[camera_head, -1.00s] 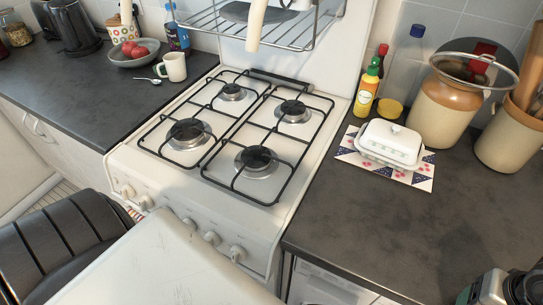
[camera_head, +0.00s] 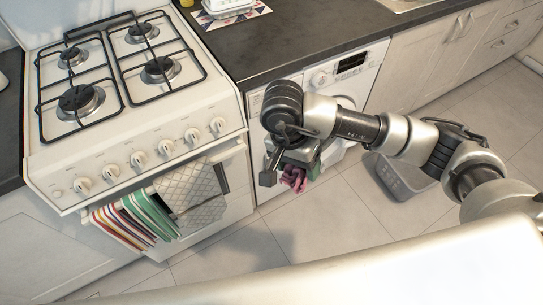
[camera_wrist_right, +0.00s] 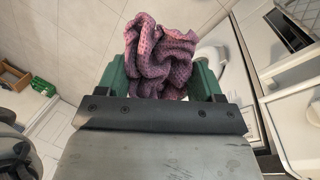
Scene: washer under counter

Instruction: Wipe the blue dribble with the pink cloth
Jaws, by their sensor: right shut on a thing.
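The pink cloth (camera_head: 297,180) is bunched up and hangs from my right gripper (camera_head: 291,169), in front of the washer (camera_head: 318,79). In the right wrist view the cloth (camera_wrist_right: 158,58) is a crumpled, waffle-textured bundle between the green fingers of my right gripper (camera_wrist_right: 160,80), which is shut on it. The cloth is in the air, over the floor in the head view. I cannot make out a blue dribble in any view; my right arm hides part of the washer front. My left gripper is not in view.
The stove (camera_head: 150,118) stands at left, with striped and checked towels (camera_head: 137,221) on its oven rail. A grey basket (camera_head: 403,183) sits on the floor behind my right arm. The dark counter (camera_head: 290,45) runs above the washer. The tiled floor before the stove is clear.

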